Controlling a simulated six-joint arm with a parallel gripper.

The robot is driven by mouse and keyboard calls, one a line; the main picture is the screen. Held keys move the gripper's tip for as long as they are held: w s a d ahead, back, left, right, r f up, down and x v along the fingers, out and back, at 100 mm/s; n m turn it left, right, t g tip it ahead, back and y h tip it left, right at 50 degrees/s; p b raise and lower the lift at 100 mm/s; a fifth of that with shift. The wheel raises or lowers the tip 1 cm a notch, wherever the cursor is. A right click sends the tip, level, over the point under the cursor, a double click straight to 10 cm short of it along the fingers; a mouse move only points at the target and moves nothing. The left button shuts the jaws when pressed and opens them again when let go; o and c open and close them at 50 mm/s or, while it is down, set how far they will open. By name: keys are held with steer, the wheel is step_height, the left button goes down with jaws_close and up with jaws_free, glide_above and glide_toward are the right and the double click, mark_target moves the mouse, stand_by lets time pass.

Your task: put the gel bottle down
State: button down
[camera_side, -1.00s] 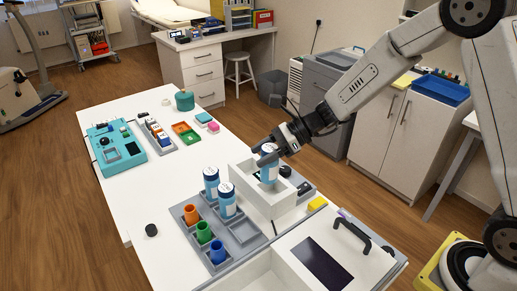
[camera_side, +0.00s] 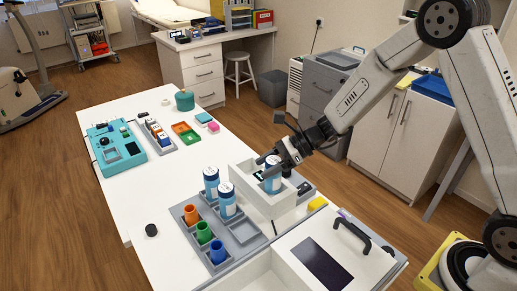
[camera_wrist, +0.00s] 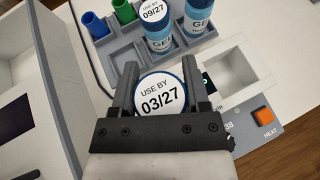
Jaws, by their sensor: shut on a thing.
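The gel bottle (camera_side: 272,181) is blue with a light label, and it stands upright between the fingers of my gripper (camera_side: 270,163). In the wrist view its white lid (camera_wrist: 159,101) reads "USE BY 03/27", with a finger on each side. My gripper (camera_wrist: 159,85) is shut on it. The bottle is at the white box-shaped unit (camera_side: 267,205) with open wells; its lower end is hidden behind the front wall. Two similar gel bottles (camera_side: 211,184) (camera_side: 227,200) stand in the grey rack (camera_side: 243,239); one lid in the wrist view reads "09/27".
Orange, green and blue cups (camera_side: 203,232) stand in the rack's left side. An empty well (camera_wrist: 243,67) and an orange HEAT switch (camera_wrist: 263,116) show on the unit. A lidded white box (camera_side: 322,262) is in front, and a black cap (camera_side: 151,230) lies left on the table.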

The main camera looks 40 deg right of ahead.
steer(key=shift+f, duration=0.1)
steer(key=shift+f, duration=1.7)
steer(key=shift+f, duration=0.1)
steer(key=shift+c, duration=0.3)
jaws_free()
steer(key=shift+d+r, duration=0.1)
steer(key=shift+r, duration=0.1)
steer(key=v, duration=1.1)
steer(key=shift+d, duration=0.35)
steer(key=shift+s+r, duration=0.15)
